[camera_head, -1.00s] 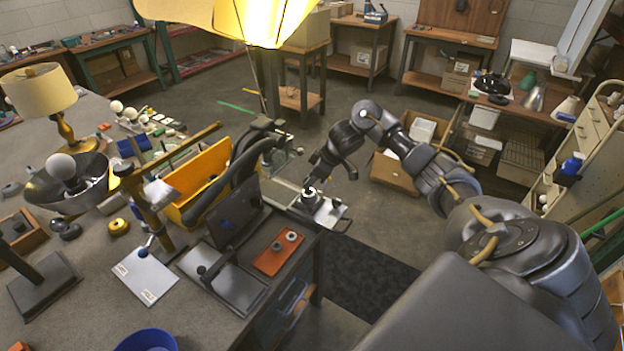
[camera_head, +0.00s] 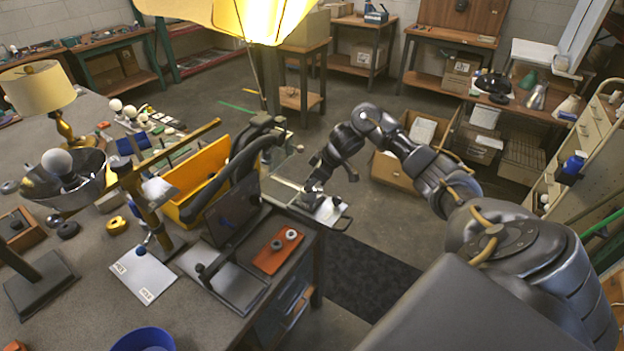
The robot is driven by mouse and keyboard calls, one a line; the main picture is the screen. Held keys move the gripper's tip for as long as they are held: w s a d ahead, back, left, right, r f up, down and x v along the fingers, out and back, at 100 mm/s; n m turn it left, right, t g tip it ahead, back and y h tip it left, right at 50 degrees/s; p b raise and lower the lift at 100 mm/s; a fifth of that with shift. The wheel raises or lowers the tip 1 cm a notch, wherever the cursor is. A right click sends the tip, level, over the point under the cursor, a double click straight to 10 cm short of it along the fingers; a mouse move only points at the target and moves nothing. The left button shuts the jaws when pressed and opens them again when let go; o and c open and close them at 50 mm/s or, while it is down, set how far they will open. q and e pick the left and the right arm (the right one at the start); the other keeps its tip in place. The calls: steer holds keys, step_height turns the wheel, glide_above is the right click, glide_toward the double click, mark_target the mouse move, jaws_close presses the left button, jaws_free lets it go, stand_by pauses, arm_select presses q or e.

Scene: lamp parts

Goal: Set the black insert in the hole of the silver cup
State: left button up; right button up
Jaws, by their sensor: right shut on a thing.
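My right gripper (camera_head: 312,187) points down over a small metal tray (camera_head: 332,212) at the right edge of the workbench. It is shut on a small dark piece, which I take for the black insert; the fingers mostly hide it. A small grey metal shape, probably the silver cup (camera_head: 307,200), stands on the tray right under the fingertips. Its hole is hidden from this view. I cannot tell whether the insert is inside the hole or just above it. My left gripper is not in view.
A yellow bin (camera_head: 201,176) and a black curved arm stand left of the tray. An orange plate (camera_head: 277,251) with two small rings lies nearer. A lit yellow shade (camera_head: 265,20) hangs above. A lamp (camera_head: 42,93), a bowl and a blue container (camera_head: 146,340) are further left.

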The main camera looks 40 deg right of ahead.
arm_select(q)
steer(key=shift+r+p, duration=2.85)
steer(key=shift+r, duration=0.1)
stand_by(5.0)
